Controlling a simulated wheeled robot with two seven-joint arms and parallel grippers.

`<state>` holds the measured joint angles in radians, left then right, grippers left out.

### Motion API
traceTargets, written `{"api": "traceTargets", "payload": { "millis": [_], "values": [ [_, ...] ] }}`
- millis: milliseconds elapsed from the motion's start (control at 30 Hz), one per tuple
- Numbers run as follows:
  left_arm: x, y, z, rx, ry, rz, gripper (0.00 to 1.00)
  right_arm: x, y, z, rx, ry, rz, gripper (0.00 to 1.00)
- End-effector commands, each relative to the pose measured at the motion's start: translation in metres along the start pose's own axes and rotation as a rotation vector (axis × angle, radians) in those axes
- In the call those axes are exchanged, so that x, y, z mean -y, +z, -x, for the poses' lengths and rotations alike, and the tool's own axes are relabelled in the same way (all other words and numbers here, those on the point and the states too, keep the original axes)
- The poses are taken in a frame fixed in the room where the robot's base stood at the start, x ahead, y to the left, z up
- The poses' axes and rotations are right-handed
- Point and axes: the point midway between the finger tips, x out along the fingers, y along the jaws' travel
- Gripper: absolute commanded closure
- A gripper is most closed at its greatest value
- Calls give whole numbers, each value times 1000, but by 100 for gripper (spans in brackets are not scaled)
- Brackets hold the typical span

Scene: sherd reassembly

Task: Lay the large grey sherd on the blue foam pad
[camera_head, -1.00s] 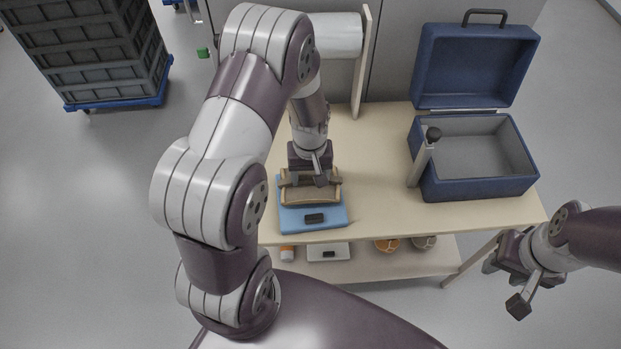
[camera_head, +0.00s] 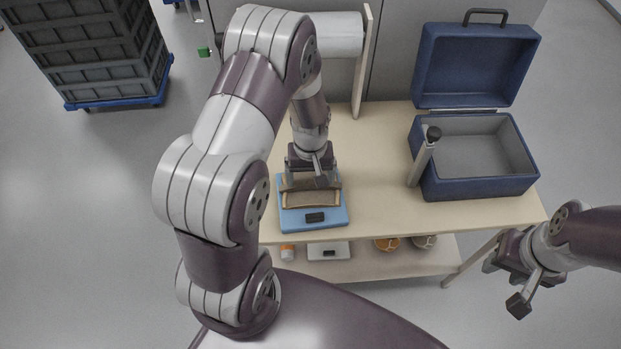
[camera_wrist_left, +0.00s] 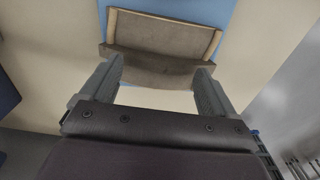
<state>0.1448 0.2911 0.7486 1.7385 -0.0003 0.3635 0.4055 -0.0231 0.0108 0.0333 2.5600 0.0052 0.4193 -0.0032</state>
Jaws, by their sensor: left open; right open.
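The large grey sherd (camera_head: 312,198), curved with tan broken edges, lies on the blue foam pad (camera_head: 330,222) near the table's front edge. In the left wrist view the sherd (camera_wrist_left: 162,38) lies just beyond my open fingertips, with the blue pad (camera_wrist_left: 185,8) showing past it. My left gripper (camera_head: 312,182) is open above and behind the sherd; in the left wrist view its two fingers (camera_wrist_left: 160,75) stand wide apart with nothing held between them. My right gripper (camera_head: 500,287) is open and empty, off the table's right front corner.
An open blue case (camera_head: 480,187) stands at the table's right. A post with a dark knob (camera_head: 422,160) stands by its left side. A white roll on a stand (camera_head: 361,60) is at the back. Several items lie on the lower shelf (camera_head: 440,262). The tabletop's middle (camera_head: 380,200) is clear.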

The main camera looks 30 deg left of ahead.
Motion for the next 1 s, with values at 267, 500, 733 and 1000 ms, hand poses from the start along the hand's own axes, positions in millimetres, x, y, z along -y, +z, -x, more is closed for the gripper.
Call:
{"api": "traceTargets", "payload": {
  "millis": [267, 500, 733, 1000],
  "values": [
    [0, -1, 74, -6, 2, 0, 11, 0, 0, 2, 0, 0, 0, 57],
    [-3, 11, 108, -13, 6, -63, 11, 0, 0, 2, 0, 0, 0, 57],
    [-3, 86, 141, -96, 33, -476, 11, 0, 0, 2, 0, 0, 0, 57],
    [1, 104, 143, -115, 36, -575, 11, 0, 0, 2, 0, 0, 0, 57]
  ]
}}
